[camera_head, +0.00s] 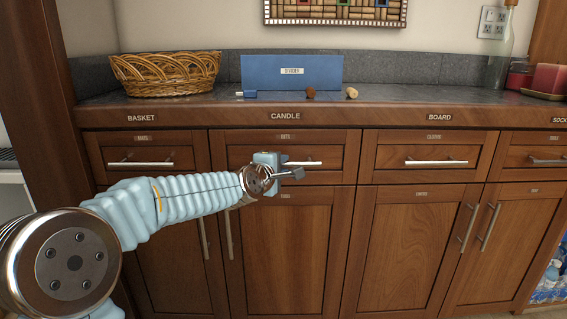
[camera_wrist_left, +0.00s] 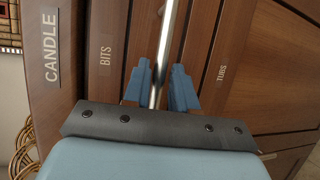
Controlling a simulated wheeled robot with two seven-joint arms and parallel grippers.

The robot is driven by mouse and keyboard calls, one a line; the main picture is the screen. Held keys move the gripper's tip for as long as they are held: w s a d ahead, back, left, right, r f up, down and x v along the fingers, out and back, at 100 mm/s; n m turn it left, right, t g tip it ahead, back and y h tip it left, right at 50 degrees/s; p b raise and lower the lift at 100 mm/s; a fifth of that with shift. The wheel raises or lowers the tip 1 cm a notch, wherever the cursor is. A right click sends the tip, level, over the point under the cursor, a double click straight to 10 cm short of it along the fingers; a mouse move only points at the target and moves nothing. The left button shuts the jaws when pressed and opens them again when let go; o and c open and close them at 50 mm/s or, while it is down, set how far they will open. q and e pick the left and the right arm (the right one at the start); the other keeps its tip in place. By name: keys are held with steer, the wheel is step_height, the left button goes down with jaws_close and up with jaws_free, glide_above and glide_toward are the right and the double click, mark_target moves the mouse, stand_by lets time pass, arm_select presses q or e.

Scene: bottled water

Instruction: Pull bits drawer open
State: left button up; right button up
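The bits drawer (camera_head: 235,158) is a brown wooden front under the CANDLE label. It looks closed, level with its neighbours. Its metal bar handle (camera_head: 314,162) shows to the right of my left gripper (camera_head: 279,166), which covers the handle's middle and left. In the left wrist view, the handle (camera_wrist_left: 168,40) runs between the two blue fingers of the gripper (camera_wrist_left: 161,88), one on each side. The fingers are close to the bar; whether both touch it is unclear. The BITS label (camera_wrist_left: 105,57) also shows there. My right gripper is not in view.
Closed drawers lie on both sides, the left one (camera_head: 110,145) and the right one (camera_head: 400,150). Cabinet doors (camera_head: 285,250) stand below. The counter above holds a wicker basket (camera_head: 165,76), a blue box (camera_head: 292,77) and small loose items.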

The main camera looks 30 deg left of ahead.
arm_select(q)
steer(key=shift+x, duration=1.05)
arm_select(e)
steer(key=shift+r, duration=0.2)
arm_select(q)
steer(key=shift+c, duration=0.2)
jaws_close()
steer(key=shift+s, duration=0.15)
